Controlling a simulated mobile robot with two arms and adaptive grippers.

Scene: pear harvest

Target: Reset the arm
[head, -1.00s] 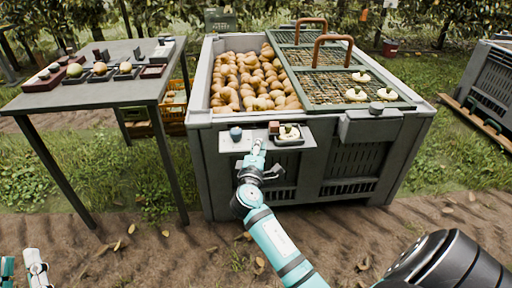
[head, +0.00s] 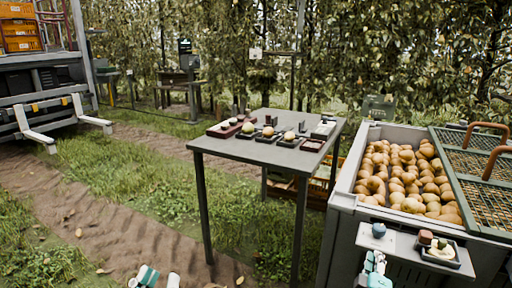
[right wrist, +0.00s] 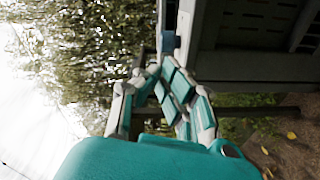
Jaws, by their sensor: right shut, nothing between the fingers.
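My right gripper (head: 375,260) shows at the lower right of the head view, just in front of the small shelf (head: 400,244) on the crate's near side. It also fills the middle of the right wrist view (right wrist: 168,62), with its teal and grey fingers closed together and nothing between them. My left gripper (head: 156,278) shows only as teal and white parts at the bottom edge of the head view. Most of it is cut off, so its opening is unclear.
The crate (head: 341,200) holds many pears, with green mesh racks (head: 480,170) on top. The shelf bears a blue item (head: 378,230), a brown block (head: 425,237) and a small dish (head: 440,260). A grey table (head: 240,148) stands left of the crate. Open grass lies further left.

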